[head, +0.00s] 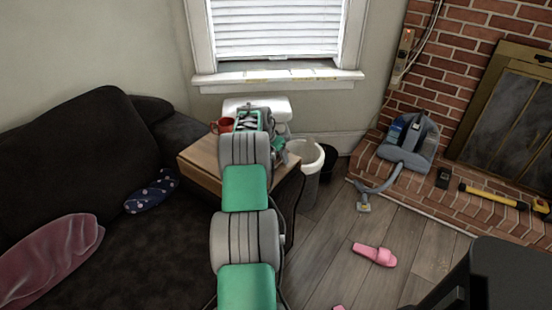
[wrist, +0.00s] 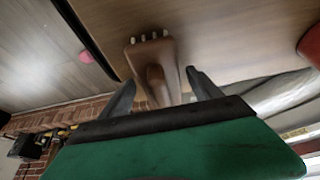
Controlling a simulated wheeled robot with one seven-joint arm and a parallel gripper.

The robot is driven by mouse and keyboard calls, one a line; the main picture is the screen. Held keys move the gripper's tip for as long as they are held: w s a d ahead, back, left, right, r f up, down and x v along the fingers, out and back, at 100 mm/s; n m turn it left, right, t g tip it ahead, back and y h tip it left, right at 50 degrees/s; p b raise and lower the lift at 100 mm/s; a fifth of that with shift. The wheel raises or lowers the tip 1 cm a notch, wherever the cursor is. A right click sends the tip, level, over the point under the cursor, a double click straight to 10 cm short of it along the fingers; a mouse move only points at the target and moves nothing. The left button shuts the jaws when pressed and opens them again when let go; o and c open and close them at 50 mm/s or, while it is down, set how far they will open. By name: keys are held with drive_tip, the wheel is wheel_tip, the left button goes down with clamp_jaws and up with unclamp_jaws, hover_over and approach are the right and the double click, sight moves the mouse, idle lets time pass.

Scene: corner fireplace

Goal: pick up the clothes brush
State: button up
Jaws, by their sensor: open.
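The clothes brush (wrist: 152,52) is brown, with a few pale tufts at its far end, and shows in the wrist view on the wooden side table (wrist: 225,35). My gripper (wrist: 160,78) is open, with one finger on each side of the brush's narrower part. I cannot tell whether either finger touches it. In the head view my arm reaches over the side table (head: 200,160) and hides the brush; my gripper is mostly hidden there too.
A red mug (head: 223,125) stands on the table; it also shows at the right edge of the wrist view (wrist: 312,45). A white bin (head: 307,158) stands beside the table. A dark sofa (head: 75,150) is at left. A pink slipper (head: 374,254) lies on the floor.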

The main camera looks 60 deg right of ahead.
drive_tip(key=shift+d+f, duration=0.15)
drive_tip(key=shift+f, duration=0.05)
drive_tip(key=c, duration=1.5)
